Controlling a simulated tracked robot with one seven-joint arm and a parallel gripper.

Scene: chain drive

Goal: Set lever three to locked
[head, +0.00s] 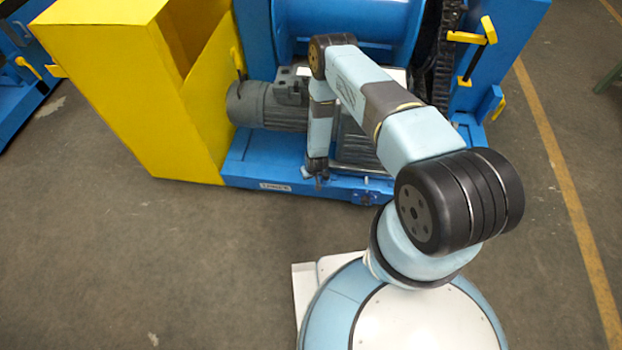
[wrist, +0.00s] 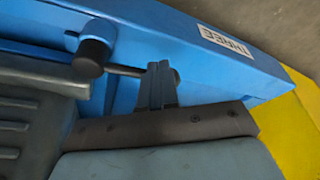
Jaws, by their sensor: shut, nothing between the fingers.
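The label reading THREE (wrist: 228,45) is on the blue base beam and appears upside down in the wrist view. Left of it, lever three shows as a round dark hub (wrist: 95,52) with a thin dark rod (wrist: 128,71) running right toward my gripper (wrist: 160,68). The gripper's two fingers are together with nothing between them. They are beside the rod's right end; I cannot tell whether they touch it. In the head view my gripper (head: 318,185) is low at the front of the blue beam, between the label (head: 274,186) and the lever hub (head: 366,198).
A yellow guard box (head: 130,80) stands left of a grey motor (head: 265,105). A blue drum (head: 350,22) and dark chain (head: 440,60) are behind. Yellow handles (head: 488,32) are at the right. The floor before the beam is clear.

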